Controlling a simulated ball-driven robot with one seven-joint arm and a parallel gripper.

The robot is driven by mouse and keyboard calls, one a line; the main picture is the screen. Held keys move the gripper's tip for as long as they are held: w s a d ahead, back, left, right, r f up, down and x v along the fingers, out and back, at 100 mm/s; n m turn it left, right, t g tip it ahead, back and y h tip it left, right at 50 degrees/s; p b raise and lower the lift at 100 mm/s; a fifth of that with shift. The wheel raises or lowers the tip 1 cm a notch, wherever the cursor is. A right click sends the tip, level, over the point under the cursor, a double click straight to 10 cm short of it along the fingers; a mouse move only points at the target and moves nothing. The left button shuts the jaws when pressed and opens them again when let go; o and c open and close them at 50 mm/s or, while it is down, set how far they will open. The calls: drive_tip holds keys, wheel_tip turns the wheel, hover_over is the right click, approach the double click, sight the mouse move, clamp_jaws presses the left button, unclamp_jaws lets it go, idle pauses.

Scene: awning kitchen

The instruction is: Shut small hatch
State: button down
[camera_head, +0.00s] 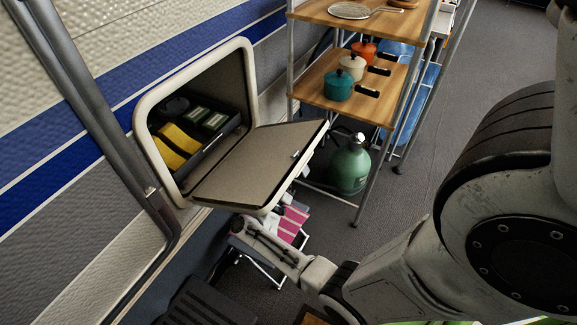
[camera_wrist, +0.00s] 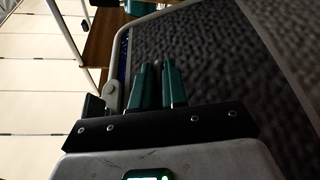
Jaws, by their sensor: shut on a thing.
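The small hatch (camera_head: 243,97) in the trailer wall has a cream rounded frame. Its door (camera_head: 262,165) hangs open, swung out and down, with the beige inner side facing up and a small latch near its outer edge. In the head view my arm reaches from the right to below the door, and the fingertips are hidden there.
Yellow and green packs sit in a dark box (camera_head: 215,150) inside the hatch. A wooden-shelved rack (camera_head: 335,90) with pots stands at the right, close to the door. A green gas bottle (camera_head: 348,165) stands by its base. A slanted pole (camera_head: 95,95) runs along the wall at left.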

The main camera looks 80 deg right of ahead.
sight(264, 155)
drive_tip(key=w+r+n+t+p, duration=0.1)
drive_tip(key=w+r+n+p, duration=0.1)
drive_tip(key=r+p, duration=0.1)
drive_tip(key=w+d+r+n+t+p, duration=0.1)
drive_tip(key=w+r+n+p, duration=0.1)
drive_tip(key=r+n+p, duration=0.1)
drive_tip(key=w+r+n+t+y+p, duration=0.1)
drive_tip(key=w+r+n+p, duration=0.1)
drive_tip(key=r+p, duration=0.3)
drive_tip(key=shift+w+d+t+p, duration=0.35)
drive_tip(key=shift+w+t, duration=0.05)
drive_tip(key=shift+w, duration=0.2)
drive_tip(key=w+d+r+n+y+p, duration=0.1)
drive_tip(key=w+r+n, duration=0.1)
drive_tip(key=w, duration=0.4)
drive_tip(key=w+d+r+n+t, duration=0.1)
drive_tip(key=w+d+r+n, duration=0.1)
drive_tip(key=w+n, duration=0.2)
drive_tip(key=w, duration=0.2)
drive_tip(key=shift+w+r+y+p, duration=0.35)
drive_tip(key=shift+y, duration=0.05)
drive_tip(key=shift+w+r+t, duration=0.1)
drive_tip(key=shift+w+t, duration=0.05)
drive_tip(key=shift+t, duration=0.15)
drive_tip(key=c, duration=1.4)
unclamp_jaws()
drive_tip(key=shift+o, duration=0.8)
drive_tip(key=shift+f, duration=0.2)
drive_tip(key=shift+d, duration=0.1)
